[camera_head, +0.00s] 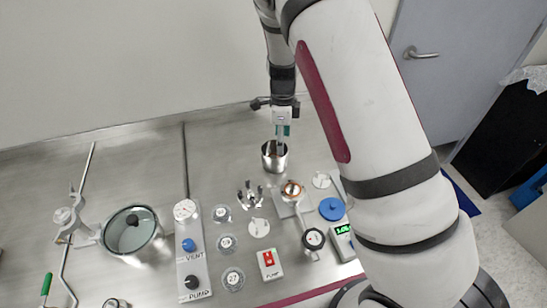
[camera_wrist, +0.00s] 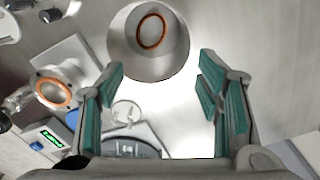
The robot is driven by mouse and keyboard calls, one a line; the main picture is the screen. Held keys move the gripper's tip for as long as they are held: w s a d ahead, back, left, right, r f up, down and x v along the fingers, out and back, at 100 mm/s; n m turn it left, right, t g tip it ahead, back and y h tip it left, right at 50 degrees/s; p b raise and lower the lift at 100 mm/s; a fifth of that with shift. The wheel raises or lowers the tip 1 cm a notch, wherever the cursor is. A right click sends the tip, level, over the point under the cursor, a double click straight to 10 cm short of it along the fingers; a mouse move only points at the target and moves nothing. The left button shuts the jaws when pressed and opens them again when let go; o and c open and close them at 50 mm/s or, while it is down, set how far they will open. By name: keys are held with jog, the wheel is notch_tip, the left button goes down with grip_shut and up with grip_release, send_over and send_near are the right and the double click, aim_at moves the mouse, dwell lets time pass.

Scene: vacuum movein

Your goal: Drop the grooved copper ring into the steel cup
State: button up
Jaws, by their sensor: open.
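The steel cup (camera_head: 275,158) stands upright on the metal bench, below my gripper (camera_head: 282,135). In the wrist view, the steel cup (camera_wrist: 122,55) is at the top, seen from above into its mouth. A copper ring (camera_wrist: 151,31) lies inside it, on or near the bottom; its groove is too small to make out. My gripper (camera_wrist: 162,75) is open, with its two teal-padded fingers wide apart and nothing between them. In the head view the fingertips overlap the cup's rim, and the ring is hidden.
A flanged fitting with a copper-coloured face (camera_head: 291,189) stands right of the cup, near a blue disc (camera_head: 332,208) and a green-lit display (camera_head: 344,232). A pronged holder (camera_head: 249,194), gauge panel (camera_head: 190,245) and glass-lidded pot (camera_head: 131,231) stand further left. The bench's back left is clear.

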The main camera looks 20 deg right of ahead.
notch_tip(320, 180, up, 12)
dwell(0.5)
jog(key=s+r+n+t+y, duration=0.2)
jog(key=s+r+n+t, duration=0.1)
jog(key=s+r+n, duration=1)
jog(key=s+r+n+t+h, duration=0.1)
jog(key=s+n, duration=0.3)
jog(key=s, duration=0.4)
jog(key=s+r+n+t+h, duration=0.1)
jog(key=s+r+n, duration=0.3)
jog(key=s, duration=0.4)
jog(key=shift+s+a+r+n+t, duration=0.2)
jog(key=shift+n+t, duration=0.1)
jog(key=shift+n, duration=0.4)
